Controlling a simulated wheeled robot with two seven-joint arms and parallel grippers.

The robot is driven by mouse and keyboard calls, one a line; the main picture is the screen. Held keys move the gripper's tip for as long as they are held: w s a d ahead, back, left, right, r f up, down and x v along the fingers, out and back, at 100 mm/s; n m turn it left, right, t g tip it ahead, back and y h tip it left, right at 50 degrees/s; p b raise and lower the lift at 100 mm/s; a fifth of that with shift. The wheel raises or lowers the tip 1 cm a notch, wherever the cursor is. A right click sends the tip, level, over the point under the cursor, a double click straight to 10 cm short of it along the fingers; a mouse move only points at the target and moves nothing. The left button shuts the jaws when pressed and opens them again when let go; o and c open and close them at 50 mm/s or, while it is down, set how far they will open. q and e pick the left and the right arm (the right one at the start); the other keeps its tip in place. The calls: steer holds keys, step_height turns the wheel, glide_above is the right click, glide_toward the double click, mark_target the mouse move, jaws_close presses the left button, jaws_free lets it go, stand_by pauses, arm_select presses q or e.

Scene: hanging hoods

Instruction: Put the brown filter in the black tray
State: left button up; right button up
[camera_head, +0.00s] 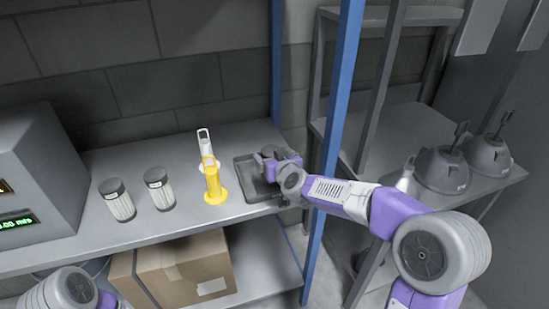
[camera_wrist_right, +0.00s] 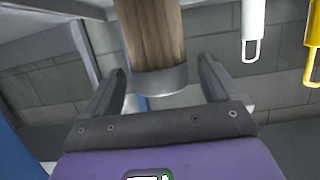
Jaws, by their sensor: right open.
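The black tray (camera_head: 252,188) lies on the shelf, right of the yellow filter. My right gripper (camera_head: 268,163) is over the tray in the head view and hides part of it. In the right wrist view, the brown filter (camera_wrist_right: 153,35) shows as a brown cylinder with a grey end cap, between the fingers of my right gripper (camera_wrist_right: 160,95). The fingers are open, with gaps beside the filter. The filter's far end is out of frame, and I cannot see whether it touches the tray. I cannot make the filter out in the head view. My left gripper is out of view.
Two dark-capped pleated filters (camera_head: 118,200) (camera_head: 159,189) stand on the shelf (camera_head: 60,250). A yellow filter (camera_head: 212,183) and a white one (camera_head: 206,148) with handles stand close left of the tray. A blue post (camera_head: 330,140) rises right of it. A cardboard box (camera_head: 170,275) sits below.

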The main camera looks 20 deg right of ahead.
steer(key=shift+r, duration=0.2)
steer(key=p+v, duration=0.2)
steer(key=v, duration=1)
steer(key=shift+a+f, duration=0.1)
